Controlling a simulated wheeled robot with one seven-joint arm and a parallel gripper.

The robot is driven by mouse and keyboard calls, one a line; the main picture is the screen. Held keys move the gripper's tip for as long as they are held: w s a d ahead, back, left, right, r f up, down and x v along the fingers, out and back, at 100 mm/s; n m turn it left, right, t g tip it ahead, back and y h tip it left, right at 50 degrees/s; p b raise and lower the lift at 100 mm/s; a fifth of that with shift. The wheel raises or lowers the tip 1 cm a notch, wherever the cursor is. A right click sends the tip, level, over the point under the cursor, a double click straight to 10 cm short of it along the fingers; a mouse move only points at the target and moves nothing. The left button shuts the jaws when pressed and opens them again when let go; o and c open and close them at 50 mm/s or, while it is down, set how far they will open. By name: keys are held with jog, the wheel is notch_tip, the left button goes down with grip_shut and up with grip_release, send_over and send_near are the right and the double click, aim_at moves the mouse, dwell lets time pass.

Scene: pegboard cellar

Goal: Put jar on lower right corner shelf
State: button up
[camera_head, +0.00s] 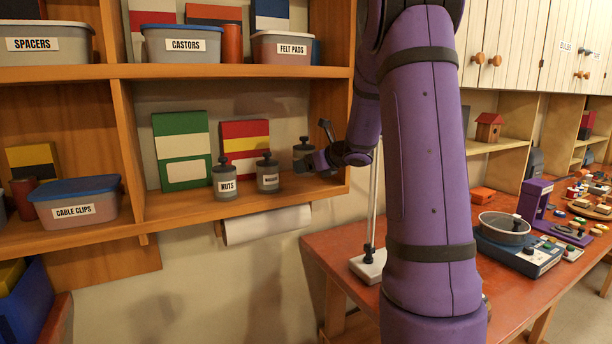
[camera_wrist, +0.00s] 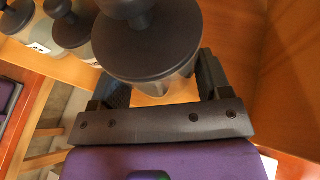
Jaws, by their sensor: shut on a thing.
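My gripper (camera_head: 322,157) reaches into the right end of the lower shelf (camera_head: 170,206) of the wooden wall unit. It is shut on a grey jar with a dark knobbed lid (camera_head: 303,147), seen behind the fingers near the right side wall. In the wrist view the same jar (camera_wrist: 147,42) stands between the two dark fingers (camera_wrist: 160,85), its lid facing the camera. I cannot tell whether its base touches the shelf board.
A NUTS jar (camera_head: 225,180) and a WASHERS-like labelled jar (camera_head: 268,174) stand left of the held jar. Behind them are a green box (camera_head: 182,150) and a red and yellow box (camera_head: 245,143). A paper roll (camera_head: 266,225) hangs below the shelf. A workbench stands at right.

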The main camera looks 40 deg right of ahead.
jog(key=shift+w+d, duration=0.2)
jog(key=shift+w, duration=0.3)
jog(key=shift+w+d, duration=0.2)
jog(key=shift+w, duration=0.3)
jog(key=shift+f, duration=1.8)
jog(key=shift+f, duration=0.1)
jog(key=o, duration=1.4)
jog(key=shift+f, duration=0.1)
